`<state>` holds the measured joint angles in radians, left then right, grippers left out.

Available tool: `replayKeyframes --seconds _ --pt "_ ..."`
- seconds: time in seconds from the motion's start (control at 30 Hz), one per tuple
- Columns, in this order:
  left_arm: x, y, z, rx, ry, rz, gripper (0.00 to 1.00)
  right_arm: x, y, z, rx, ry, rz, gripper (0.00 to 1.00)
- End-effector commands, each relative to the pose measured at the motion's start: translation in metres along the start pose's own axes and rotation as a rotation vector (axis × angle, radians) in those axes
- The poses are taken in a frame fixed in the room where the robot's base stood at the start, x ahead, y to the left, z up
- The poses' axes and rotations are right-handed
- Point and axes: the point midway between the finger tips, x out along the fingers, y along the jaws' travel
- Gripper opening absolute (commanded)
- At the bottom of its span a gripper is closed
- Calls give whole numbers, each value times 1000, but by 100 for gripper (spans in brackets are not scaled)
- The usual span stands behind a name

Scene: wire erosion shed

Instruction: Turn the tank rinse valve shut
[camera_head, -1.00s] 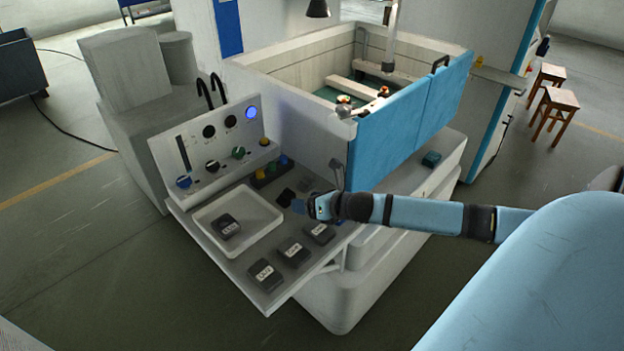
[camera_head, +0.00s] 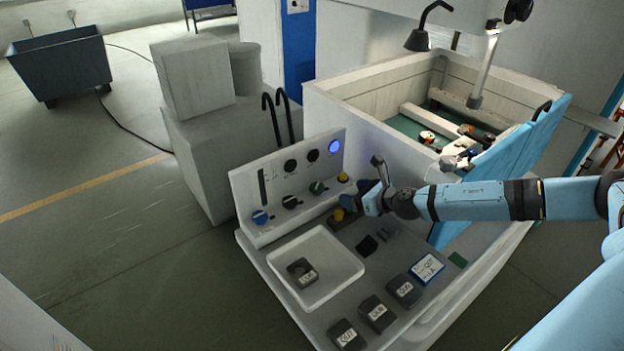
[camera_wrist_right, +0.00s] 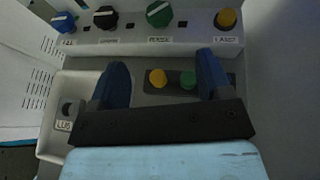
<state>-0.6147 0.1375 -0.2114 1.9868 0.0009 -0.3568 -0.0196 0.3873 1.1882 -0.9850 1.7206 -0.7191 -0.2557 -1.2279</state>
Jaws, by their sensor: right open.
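The control panel (camera_head: 300,165) carries a row of knobs: blue (camera_head: 260,217), black (camera_head: 291,202), green (camera_head: 318,187) and yellow (camera_head: 343,177). In the right wrist view the blue (camera_wrist_right: 63,22), black (camera_wrist_right: 106,17), green (camera_wrist_right: 159,13) and yellow (camera_wrist_right: 225,18) knobs sit along the top. Their labels are too blurred to tell for sure which is the rinse valve. My right gripper (camera_wrist_right: 162,62) is open and empty, facing the panel; the green knob lies beyond, between its fingers in the picture. In the head view this gripper (camera_head: 368,200) is right of the knobs. My left gripper is out of view.
A button box with yellow and green buttons (camera_wrist_right: 188,80) lies below the panel. A white tray (camera_head: 345,255) holds a dark block. Several labelled blocks (camera_head: 373,313) line the shelf's front edge. The tank (camera_head: 345,120) with a blue door (camera_head: 505,150) stands behind right.

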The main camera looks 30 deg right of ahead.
Motion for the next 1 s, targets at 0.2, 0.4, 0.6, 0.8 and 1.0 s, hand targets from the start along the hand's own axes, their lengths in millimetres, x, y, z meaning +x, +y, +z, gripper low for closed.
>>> replayKeyframes --seconds 0.2,0.4,0.6,0.8,1.0 --pt "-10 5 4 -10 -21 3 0 33 2 2 5 -3 1 72" --pt "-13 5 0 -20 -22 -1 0 77 2 2 4 -2 1 72" --pt "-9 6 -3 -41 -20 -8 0 113 2 0 4 0 1 72" --pt "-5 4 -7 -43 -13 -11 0 132 1 0 2 0 1 72" --pt "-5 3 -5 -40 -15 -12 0 135 1 0 2 0 1 72"
